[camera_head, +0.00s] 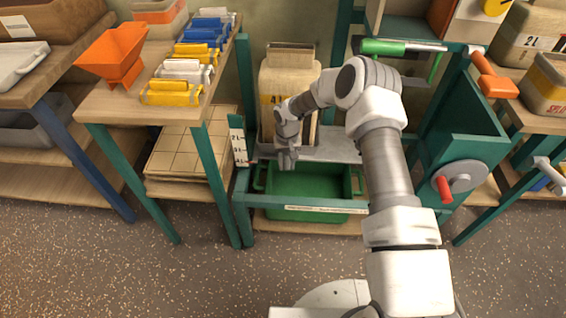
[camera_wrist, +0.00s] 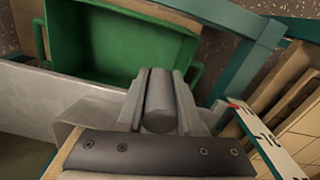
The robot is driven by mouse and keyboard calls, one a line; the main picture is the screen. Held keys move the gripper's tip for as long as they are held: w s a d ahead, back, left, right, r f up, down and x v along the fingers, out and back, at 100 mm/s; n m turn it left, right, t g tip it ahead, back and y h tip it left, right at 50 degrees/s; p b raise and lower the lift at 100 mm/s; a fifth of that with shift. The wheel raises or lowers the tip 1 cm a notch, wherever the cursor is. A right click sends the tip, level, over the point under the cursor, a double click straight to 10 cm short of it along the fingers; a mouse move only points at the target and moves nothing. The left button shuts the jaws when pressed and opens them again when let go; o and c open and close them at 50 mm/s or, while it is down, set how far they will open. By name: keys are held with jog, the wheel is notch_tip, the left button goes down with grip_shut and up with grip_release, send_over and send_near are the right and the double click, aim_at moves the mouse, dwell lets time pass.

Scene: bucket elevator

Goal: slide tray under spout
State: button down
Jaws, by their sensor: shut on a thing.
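The green tray (camera_head: 305,186) sits low in the teal frame, with a loop handle at each end. It fills the upper left of the wrist view (camera_wrist: 115,45), where its floor looks bare. My gripper (camera_head: 287,160) points down at the tray's back left. In the wrist view, the gripper (camera_wrist: 159,85) is shut on a grey round bar (camera_wrist: 159,105) between its fingers. What the bar belongs to cannot be told. The fingertips appear apart from the tray's wall. A beige container (camera_head: 290,82) marked 4L stands behind the gripper; I cannot make out a spout.
The teal frame (camera_head: 243,212) has a front rail and posts around the tray. A white scale (camera_head: 238,146) stands at its left, and a grey plate (camera_head: 335,146) lies behind the tray. A crank wheel with red handle (camera_head: 444,188) is at right.

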jog(key=d, duration=2.9)
jog(key=shift+s, duration=0.45)
jog(key=shift+d, duration=0.2)
jog(key=c, duration=0.7)
grip_release()
jog(key=shift+o, duration=0.6)
jog(key=shift+a, duration=0.2)
jog(key=a, duration=2)
jog(key=w+a, duration=0.1)
jog(key=a, duration=0.9)
